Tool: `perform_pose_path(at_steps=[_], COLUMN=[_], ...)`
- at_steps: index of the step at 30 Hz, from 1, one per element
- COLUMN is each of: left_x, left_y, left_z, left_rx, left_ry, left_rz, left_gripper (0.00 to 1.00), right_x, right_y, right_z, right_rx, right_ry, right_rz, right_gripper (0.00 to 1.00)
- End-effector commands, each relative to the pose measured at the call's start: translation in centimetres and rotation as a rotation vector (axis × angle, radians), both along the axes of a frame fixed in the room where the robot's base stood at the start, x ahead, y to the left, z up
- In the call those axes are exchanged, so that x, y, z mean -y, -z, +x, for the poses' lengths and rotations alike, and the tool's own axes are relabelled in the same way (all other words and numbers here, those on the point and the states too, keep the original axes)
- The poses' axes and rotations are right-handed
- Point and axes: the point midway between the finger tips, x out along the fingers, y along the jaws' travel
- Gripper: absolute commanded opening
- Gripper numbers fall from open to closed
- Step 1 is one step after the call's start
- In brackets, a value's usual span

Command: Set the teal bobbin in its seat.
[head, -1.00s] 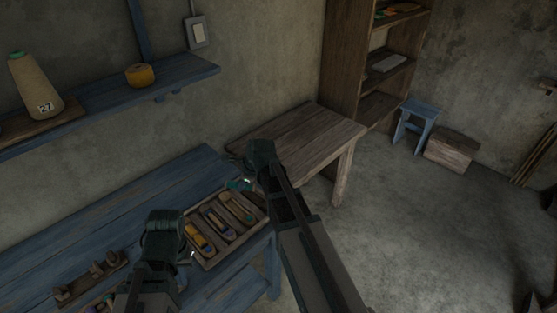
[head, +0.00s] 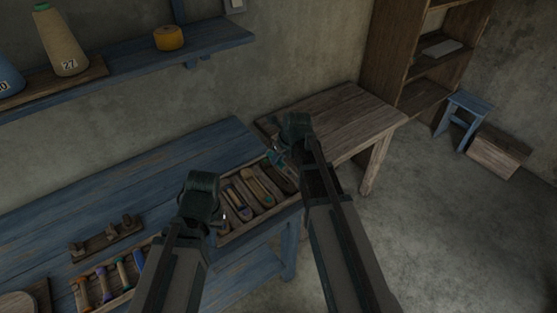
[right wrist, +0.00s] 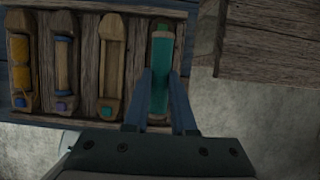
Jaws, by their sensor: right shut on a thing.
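The teal bobbin (right wrist: 161,70) is between the fingers of my right gripper (right wrist: 162,100) in the right wrist view. My right gripper is shut on it. The bobbin lies lengthwise over the rightmost compartment of the wooden tray (right wrist: 85,5), above a wooden shuttle (right wrist: 163,27) whose end shows past it. I cannot tell whether the bobbin touches the shuttle. In the head view, teal shows at my right gripper (head: 277,156), at the tray's far end. My left gripper (head: 221,217) is by the tray's near left end; its finger gap is unclear.
Other shuttles (right wrist: 64,70) fill the neighbouring compartments. A box of coloured bobbins (head: 118,290) and a wooden rack (head: 105,238) stand on the blue bench (head: 150,185). A brown table (head: 340,115) adjoins the bench. A blue shelf (head: 125,62) runs above.

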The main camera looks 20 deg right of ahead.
Motion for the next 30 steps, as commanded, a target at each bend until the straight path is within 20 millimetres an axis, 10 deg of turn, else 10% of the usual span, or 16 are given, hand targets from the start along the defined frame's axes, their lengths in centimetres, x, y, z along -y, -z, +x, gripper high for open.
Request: perform_pose_path(at_steps=[30], left_x=[0.0], left_y=[6.7], left_z=[0.0], left_rx=[0.0], left_ry=[0.0], left_rz=[0.0], left_gripper=[0.0], right_x=[0.0], right_y=[6.7], right_z=[0.0], right_rx=[-0.002], right_ry=[0.006], right_rz=[0.002], right_gripper=[0.0])
